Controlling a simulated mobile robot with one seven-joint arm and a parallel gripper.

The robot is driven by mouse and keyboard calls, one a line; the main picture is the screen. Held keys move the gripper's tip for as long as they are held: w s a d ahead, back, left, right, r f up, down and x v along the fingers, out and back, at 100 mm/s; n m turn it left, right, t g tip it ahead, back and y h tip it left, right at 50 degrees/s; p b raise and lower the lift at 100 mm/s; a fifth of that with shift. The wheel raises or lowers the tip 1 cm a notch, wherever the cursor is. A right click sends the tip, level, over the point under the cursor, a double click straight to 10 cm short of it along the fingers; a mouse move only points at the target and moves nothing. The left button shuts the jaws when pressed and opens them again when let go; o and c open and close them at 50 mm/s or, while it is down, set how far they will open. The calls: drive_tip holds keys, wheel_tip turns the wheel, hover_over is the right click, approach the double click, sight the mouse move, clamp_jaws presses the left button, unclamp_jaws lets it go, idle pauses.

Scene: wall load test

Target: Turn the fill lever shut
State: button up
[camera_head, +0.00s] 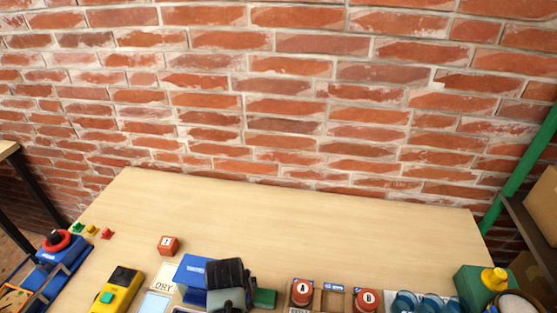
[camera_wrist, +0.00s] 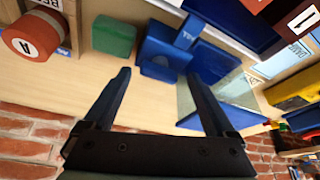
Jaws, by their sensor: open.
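My gripper (camera_wrist: 158,75) is open and empty in the wrist view, its two dark fingers apart. It points at a blue fixture (camera_wrist: 160,52) with a narrow upright blue bar (camera_wrist: 188,30). I cannot tell whether this bar is the fill lever. In the head view my gripper (camera_head: 226,283) shows as a dark shape over the front of the table, beside the blue fixture (camera_head: 192,272) and partly covering it. A green block (camera_head: 264,298) lies just right of it, and it also shows in the wrist view (camera_wrist: 114,35).
The table (camera_head: 300,220) is clear toward the brick wall. A small red cube (camera_head: 169,245) and a yellow device (camera_head: 118,290) stand left. Red-topped cylinders (camera_head: 302,292), blue round holders (camera_head: 405,301) and a green box with a yellow knob (camera_head: 478,287) stand right.

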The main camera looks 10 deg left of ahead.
drive_tip(key=n+b, duration=0.1)
drive_tip(key=n, duration=0.1)
drive_tip(key=n+y, duration=0.1)
drive_tip(key=shift+w+d+f+n+g+b, duration=0.1)
drive_tip(key=shift+d+f+n+g+b, duration=0.05)
drive_tip(key=shift+n+g+b, duration=0.2)
drive_tip(key=n+g+y+b, duration=0.1)
drive_tip(key=n+b, duration=0.2)
drive_tip(key=n, duration=0.1)
drive_tip(key=shift+w+d, duration=0.1)
drive_tip(key=n+g+b, duration=0.1)
drive_tip(key=n+b, duration=0.2)
drive_tip(key=n+g+y+b, duration=0.1)
drive_tip(key=n+b, duration=0.2)
drive_tip(key=b, duration=0.1)
drive_tip(key=shift+w+f+n+g, duration=0.15)
drive_tip(key=shift+n+g, duration=0.1)
drive_tip(key=p+v, duration=0.6)
drive_tip(key=v, duration=0.9)
drive_tip(key=w+d+r+m+t, duration=0.1)
drive_tip(key=w+r+m+t, duration=0.3)
drive_tip(key=r, duration=0.5)
drive_tip(key=w+d+r+m+t, duration=0.2)
drive_tip(key=w+r+m+t, duration=0.2)
drive_tip(key=r+t, duration=0.4)
drive_tip(key=shift+w+r+t, duration=0.4)
drive_tip(key=shift+w+r, duration=0.05)
drive_tip(key=shift+r, duration=0.9)
